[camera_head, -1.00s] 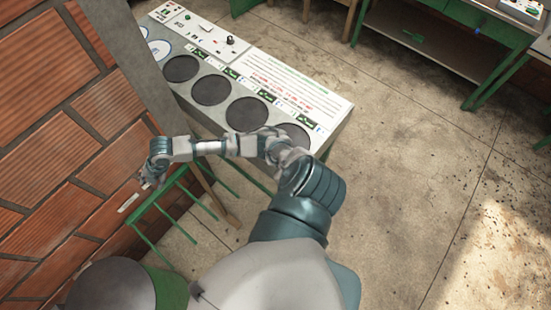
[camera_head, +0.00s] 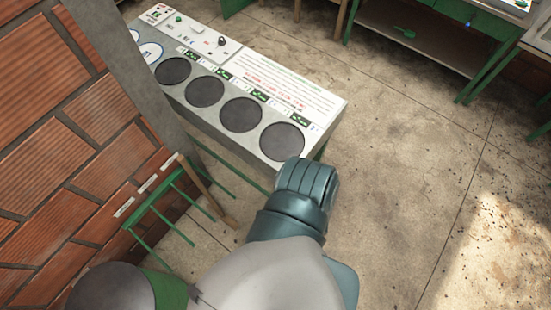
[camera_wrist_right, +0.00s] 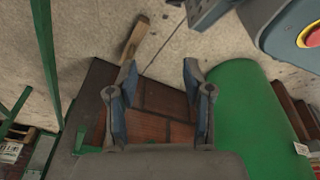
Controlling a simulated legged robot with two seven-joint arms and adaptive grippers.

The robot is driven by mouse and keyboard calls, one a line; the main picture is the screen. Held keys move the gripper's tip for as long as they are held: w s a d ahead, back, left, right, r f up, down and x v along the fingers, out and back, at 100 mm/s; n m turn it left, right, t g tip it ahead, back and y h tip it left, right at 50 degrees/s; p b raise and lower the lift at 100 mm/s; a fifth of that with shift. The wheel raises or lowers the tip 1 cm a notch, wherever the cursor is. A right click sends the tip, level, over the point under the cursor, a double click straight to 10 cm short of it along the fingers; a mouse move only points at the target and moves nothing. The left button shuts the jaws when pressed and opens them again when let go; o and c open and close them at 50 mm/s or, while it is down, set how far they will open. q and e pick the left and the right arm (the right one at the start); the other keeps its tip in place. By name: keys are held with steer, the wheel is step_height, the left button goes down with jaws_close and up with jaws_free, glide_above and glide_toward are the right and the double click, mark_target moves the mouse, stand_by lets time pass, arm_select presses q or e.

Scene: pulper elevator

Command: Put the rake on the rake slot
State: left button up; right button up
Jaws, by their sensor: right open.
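My right gripper (camera_wrist_right: 162,98) is open in the right wrist view, with nothing between its fingers. It is out of the head view, where only part of my arm shows. A green rack (camera_head: 160,205) with several thin bars and pale label strips stands against the brick wall in the head view. A long wooden piece (camera_head: 208,190) leans at its right end; I cannot tell whether it is the rake's handle. A wooden bar end (camera_wrist_right: 136,38) shows beyond the fingers in the wrist view. No rake head is clearly visible. My left gripper is not in view.
A white panel table with round dark discs (camera_head: 241,114) stands beyond the rack. A brick wall (camera_head: 100,125) with a grey post is at left. A green rounded body (camera_wrist_right: 245,115) is close right of the gripper. Concrete floor (camera_head: 410,160) is clear at right.

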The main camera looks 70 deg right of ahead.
steer(key=s+f+m+g, duration=0.1)
steer(key=s+f, duration=0.2)
steer(key=s, duration=1.1)
steer(key=shift+a+g, duration=0.2)
steer(key=shift+g, duration=0.2)
steer(key=shift+f, duration=0.15)
